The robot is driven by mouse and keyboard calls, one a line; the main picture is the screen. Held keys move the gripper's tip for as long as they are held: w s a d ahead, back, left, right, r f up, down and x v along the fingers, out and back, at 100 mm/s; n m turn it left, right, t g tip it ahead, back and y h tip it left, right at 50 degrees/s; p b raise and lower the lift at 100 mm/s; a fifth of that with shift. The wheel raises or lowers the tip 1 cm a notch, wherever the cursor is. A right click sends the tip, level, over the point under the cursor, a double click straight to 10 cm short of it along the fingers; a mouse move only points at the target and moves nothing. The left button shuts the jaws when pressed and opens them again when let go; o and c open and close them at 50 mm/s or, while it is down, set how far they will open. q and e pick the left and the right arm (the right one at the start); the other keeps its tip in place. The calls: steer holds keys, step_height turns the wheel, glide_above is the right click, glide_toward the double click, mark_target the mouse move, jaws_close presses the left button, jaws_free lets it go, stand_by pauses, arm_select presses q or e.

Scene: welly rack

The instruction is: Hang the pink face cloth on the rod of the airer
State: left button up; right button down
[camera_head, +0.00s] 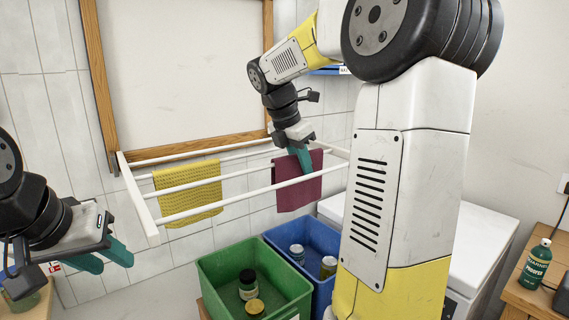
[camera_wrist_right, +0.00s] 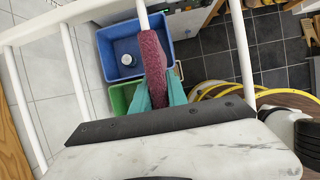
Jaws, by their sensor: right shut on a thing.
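The pink face cloth (camera_head: 297,190), a dark pink, hangs at the right part of the white airer (camera_head: 150,220). My right gripper (camera_head: 302,158) is shut on its upper part. In the right wrist view the cloth (camera_wrist_right: 153,55) is pinched between the teal fingertips (camera_wrist_right: 158,92), and a white rod (camera_wrist_right: 143,15) runs into its far end. The cloth appears to lie over that rod; the gripper hides part of the contact. My left gripper (camera_head: 106,258) is empty, its teal fingers apart, left of and below the airer.
A yellow cloth (camera_head: 188,190) hangs further left on the airer. Below stand a green crate (camera_head: 222,283) and a blue crate (camera_head: 325,290) with jars inside. A green bottle (camera_head: 535,265) stands on a wooden surface at the right. Bare rod lies between the two cloths.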

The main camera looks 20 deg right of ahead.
steer(key=c, duration=1.2)
jaws_free()
steer(key=shift+c, duration=0.2)
